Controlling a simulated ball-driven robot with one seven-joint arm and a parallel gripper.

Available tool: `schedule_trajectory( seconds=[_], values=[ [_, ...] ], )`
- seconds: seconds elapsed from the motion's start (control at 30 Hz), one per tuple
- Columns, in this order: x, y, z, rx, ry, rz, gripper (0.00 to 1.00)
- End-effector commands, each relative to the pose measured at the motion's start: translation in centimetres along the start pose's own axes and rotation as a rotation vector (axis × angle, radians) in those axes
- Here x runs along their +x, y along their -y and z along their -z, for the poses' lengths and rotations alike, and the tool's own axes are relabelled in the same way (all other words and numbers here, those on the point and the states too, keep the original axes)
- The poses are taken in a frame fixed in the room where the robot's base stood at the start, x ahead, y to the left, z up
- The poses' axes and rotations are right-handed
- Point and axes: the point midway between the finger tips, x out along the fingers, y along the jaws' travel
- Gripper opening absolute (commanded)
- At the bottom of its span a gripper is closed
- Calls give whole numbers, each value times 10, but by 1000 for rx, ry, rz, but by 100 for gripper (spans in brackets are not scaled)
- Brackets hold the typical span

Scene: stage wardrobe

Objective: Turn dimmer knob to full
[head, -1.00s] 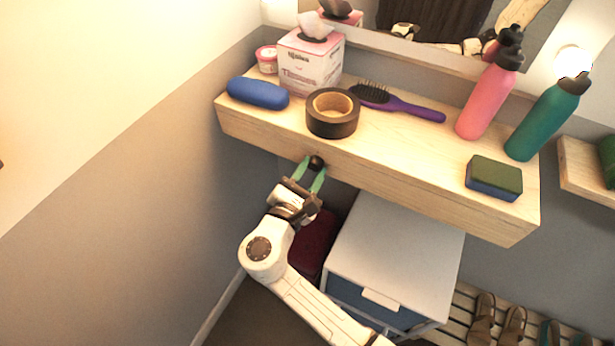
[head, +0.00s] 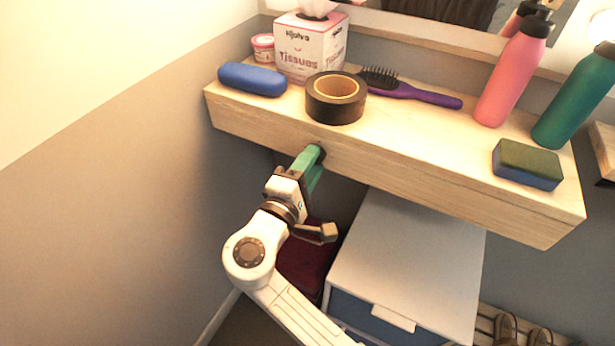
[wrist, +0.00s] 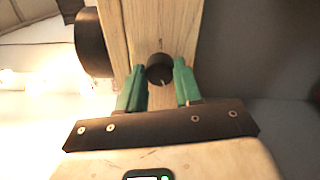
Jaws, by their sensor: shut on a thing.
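The dimmer knob (wrist: 160,66) is small, round and black, on the front face of the wooden shelf (head: 385,165). In the wrist view it sits between the green fingers of my gripper (wrist: 159,74), with a small pale mark on its lower side. In the head view, my gripper (head: 314,162) is at the front face with its fingers around the knob, shut on it. The fingers hide most of the knob (head: 322,151) there.
On the shelf are a tape roll (head: 336,108), blue case (head: 252,79), tissue box (head: 308,50), purple brush (head: 415,95), pink bottle (head: 512,75), teal bottle (head: 578,98) and sponge (head: 527,164). A white drawer unit (head: 410,255) stands below.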

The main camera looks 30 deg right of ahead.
Motion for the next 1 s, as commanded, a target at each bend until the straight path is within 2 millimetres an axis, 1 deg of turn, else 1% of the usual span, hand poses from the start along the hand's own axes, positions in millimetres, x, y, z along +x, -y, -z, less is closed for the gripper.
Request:
schedule_trajectory(
  seconds=[0.03,0.1,0.4,0.7,1.0],
  values=[
    [-1,1,4,50,-6,-9,4],
    [0,0,4,109,-4,-11,4],
    [-1,-4,4,304,5,-13,4],
    [-1,-7,3,391,9,-15,4],
    [-1,-9,2,405,10,-16,4]
  ],
)
